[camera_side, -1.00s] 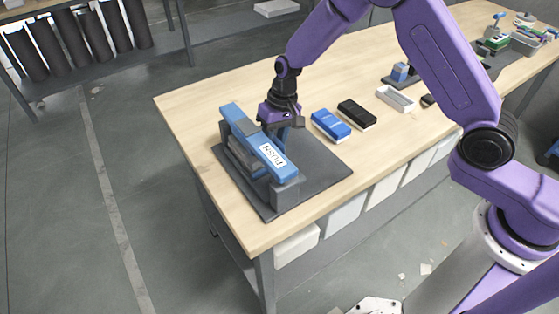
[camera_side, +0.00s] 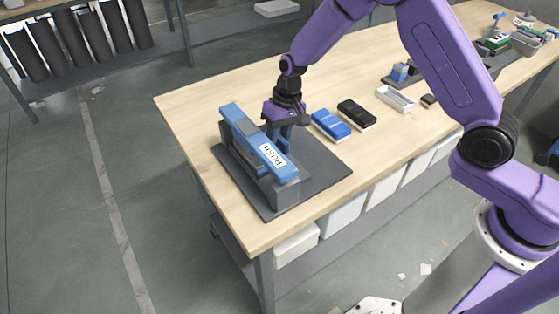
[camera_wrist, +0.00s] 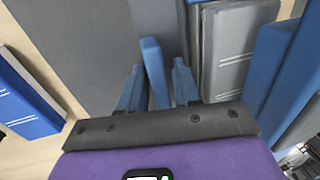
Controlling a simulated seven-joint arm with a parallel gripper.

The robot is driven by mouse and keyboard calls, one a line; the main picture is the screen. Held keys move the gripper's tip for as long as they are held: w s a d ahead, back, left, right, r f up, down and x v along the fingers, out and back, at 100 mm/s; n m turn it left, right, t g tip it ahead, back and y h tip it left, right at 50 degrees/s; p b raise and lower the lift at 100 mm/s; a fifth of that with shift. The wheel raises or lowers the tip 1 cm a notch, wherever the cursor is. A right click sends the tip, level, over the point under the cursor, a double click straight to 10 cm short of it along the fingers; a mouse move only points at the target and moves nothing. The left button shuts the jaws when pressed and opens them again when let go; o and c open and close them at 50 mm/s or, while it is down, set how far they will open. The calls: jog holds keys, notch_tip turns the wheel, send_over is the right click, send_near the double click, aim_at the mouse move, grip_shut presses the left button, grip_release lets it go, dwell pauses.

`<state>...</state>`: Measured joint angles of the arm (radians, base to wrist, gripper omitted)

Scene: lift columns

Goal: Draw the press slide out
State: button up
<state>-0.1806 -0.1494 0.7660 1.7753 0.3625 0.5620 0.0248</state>
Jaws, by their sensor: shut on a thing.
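The press (camera_side: 232,122) stands on a dark grey base plate (camera_side: 322,172) at the table's near left corner. It has a long blue top bar with a white "PUSH" label (camera_side: 271,156). My gripper (camera_side: 283,142) is on the right side of the press, pointing down. In the wrist view my gripper (camera_wrist: 157,75) is shut on an upright blue handle (camera_wrist: 154,72), one blue finger on each side. The bar hides much of the slide in the side view.
A blue-and-white box (camera_side: 331,125) and a black box (camera_side: 357,114) lie right of the press. A white open tray (camera_side: 395,98) and a small blue-and-grey fixture (camera_side: 402,74) stand farther back. The plate right of the press is clear.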

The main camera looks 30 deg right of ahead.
aim_at(307, 136)
jog(key=shift+s+d+f, duration=0.1)
jog(key=shift+d+f, duration=0.05)
jog(key=shift+d, duration=2.35)
jog(key=shift+d+f, duration=0.1)
jog(key=shift+d, duration=2.5)
jog(key=o, duration=0.4)
jog(key=shift+o, duration=0.2)
jog(key=shift+v, duration=0.85)
jog(key=shift+a+r, duration=0.2)
jog(key=shift+r, duration=1.2)
jog(key=shift+a+r, duration=0.2)
jog(key=shift+r, duration=1.2)
